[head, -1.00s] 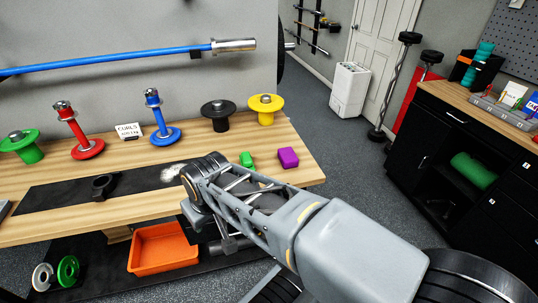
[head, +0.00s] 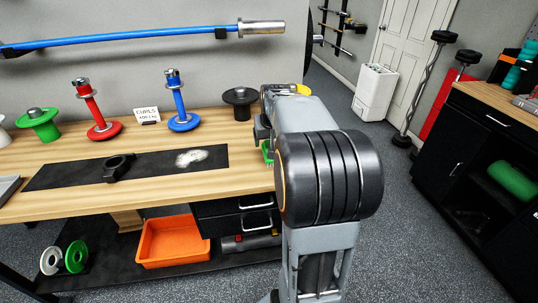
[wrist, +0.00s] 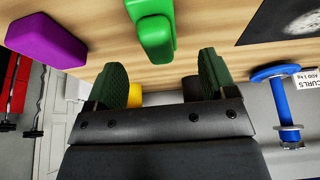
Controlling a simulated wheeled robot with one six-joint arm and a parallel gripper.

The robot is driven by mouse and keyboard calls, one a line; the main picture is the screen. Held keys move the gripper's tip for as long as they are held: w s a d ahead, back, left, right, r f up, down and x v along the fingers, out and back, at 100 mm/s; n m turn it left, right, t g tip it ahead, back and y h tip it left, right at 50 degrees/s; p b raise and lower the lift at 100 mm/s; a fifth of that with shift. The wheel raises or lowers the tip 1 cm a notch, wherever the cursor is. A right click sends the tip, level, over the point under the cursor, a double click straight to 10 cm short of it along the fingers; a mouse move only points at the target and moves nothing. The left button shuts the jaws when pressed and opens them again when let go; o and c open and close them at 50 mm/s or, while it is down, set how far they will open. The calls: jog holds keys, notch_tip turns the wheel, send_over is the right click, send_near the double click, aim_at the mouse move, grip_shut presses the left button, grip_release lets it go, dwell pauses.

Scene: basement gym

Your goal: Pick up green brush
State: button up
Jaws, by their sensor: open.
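The green brush (wrist: 155,30) lies on the wooden bench top, in the upper middle of the wrist view. In the head view only a small part of the brush (head: 267,152) shows, at the left edge of my arm. My gripper (wrist: 163,75) is open and empty. Its two dark green fingertips sit apart, with the brush just beyond the gap between them. No contact with the brush shows. In the head view my own arm hides most of the gripper.
A purple block (wrist: 45,38) lies beside the brush. Weight stands in red (head: 103,128), blue (head: 184,121) and black (head: 240,98) stand along the back of the bench (head: 60,207). A dark mat (head: 70,174) with white powder lies left of my arm. An orange bin (head: 173,243) sits below.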

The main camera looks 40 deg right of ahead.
jog(key=shift+x, duration=3.55)
jog(key=shift+w+d+r, duration=0.1)
jog(key=shift+d, duration=0.05)
jog(key=c, duration=1)
